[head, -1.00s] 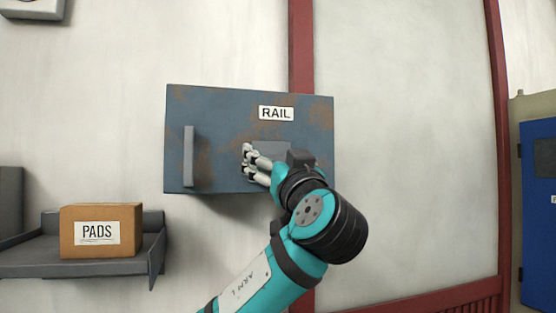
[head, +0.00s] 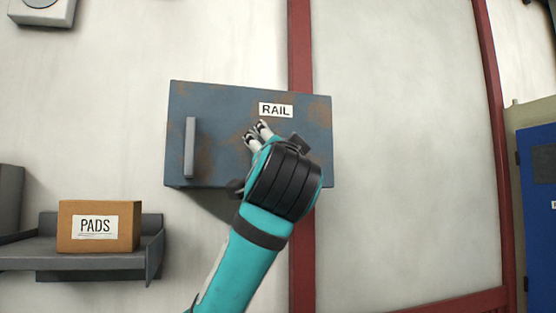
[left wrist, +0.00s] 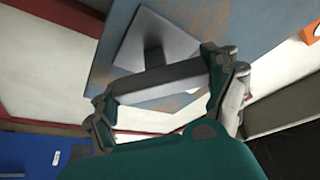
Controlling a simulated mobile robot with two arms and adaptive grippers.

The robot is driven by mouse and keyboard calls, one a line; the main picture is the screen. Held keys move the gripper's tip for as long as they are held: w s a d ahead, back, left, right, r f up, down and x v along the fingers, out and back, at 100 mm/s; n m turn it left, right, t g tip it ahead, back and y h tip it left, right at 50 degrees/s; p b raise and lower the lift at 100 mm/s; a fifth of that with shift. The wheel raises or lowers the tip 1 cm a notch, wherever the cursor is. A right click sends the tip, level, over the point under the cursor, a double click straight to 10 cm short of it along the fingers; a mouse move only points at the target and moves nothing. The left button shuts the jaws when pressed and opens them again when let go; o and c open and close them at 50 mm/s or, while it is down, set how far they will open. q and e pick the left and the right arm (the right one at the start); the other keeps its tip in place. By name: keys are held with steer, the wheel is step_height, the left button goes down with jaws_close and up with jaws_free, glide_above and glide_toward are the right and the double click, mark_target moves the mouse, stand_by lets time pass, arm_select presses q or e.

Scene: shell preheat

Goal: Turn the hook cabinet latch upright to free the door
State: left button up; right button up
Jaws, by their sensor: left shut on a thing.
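The blue-grey, rust-patched cabinet (head: 215,104) labelled RAIL is on the wall in the head view, its door closed. My left gripper (head: 257,133) is in front of the door, below the label, fingers pointing up and slightly left. It hides the latch in the head view. In the left wrist view, the latch's grey bar (left wrist: 165,82) lies between the two fingers of my left gripper (left wrist: 168,88), which is shut on it. A short dark post joins the bar to a pale plate (left wrist: 145,40). The bar looks angled to the plate's edges. My right gripper is not in view.
A vertical grey handle (head: 189,148) stands on the cabinet's left side. A grey shelf (head: 30,252) with a PADS box (head: 98,214) is at lower left. A red post (head: 301,60) runs behind the cabinet. A blue cabinet (head: 538,215) is at far right.

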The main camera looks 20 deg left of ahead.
arm_select(q)
steer(key=m+h, duration=0.1)
steer(key=m, duration=0.1)
steer(key=m+h, duration=0.1)
steer(key=m, duration=0.2)
steer(key=shift+m+g, duration=0.3)
steer(key=shift+g, duration=0.1)
steer(key=shift+m+g+h+p, duration=0.35)
steer(key=shift+m+g, duration=0.1)
steer(key=shift+m, duration=0.85)
steer(key=shift+m+g+h+p, duration=0.3)
steer(key=shift+m+g, duration=0.15)
steer(key=shift+m, duration=0.85)
steer(key=o, duration=1)
steer(key=shift+w+f, duration=0.1)
steer(key=shift+w, duration=0.05)
steer(key=shift+c, duration=0.2)
steer(key=v, duration=0.7)
steer(key=shift+s, duration=0.25)
